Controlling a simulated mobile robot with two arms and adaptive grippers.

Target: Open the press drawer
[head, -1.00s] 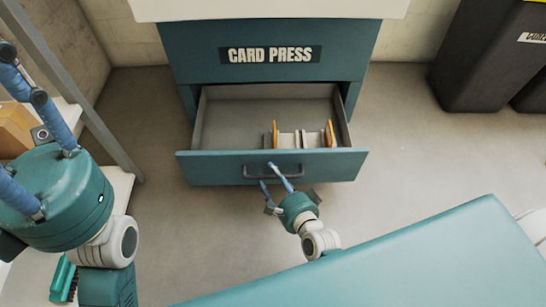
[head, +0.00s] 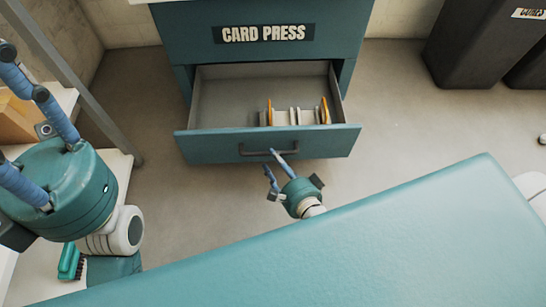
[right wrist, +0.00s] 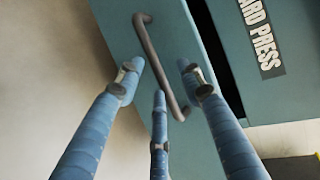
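The press drawer (head: 205,146) stands pulled well out of the teal cabinet labelled CARD PRESS (head: 262,33). Its dark bar handle (head: 245,150) runs across the front and also shows in the right wrist view (right wrist: 150,48). My right gripper (head: 270,159) is at the handle, with its blue fingers spread. In the right wrist view the fingers (right wrist: 160,76) lie apart on both sides of the bar; I cannot tell whether any touches it. My left gripper (head: 40,165) is at the left edge, its fingertips cut off.
A rack with light spools and orange end discs (head: 297,117) sits inside the drawer. A shelf unit (head: 122,170) with a green brush (head: 70,262) stands at left. Dark bins (head: 475,45) stand at the back right. The floor right of the drawer is clear.

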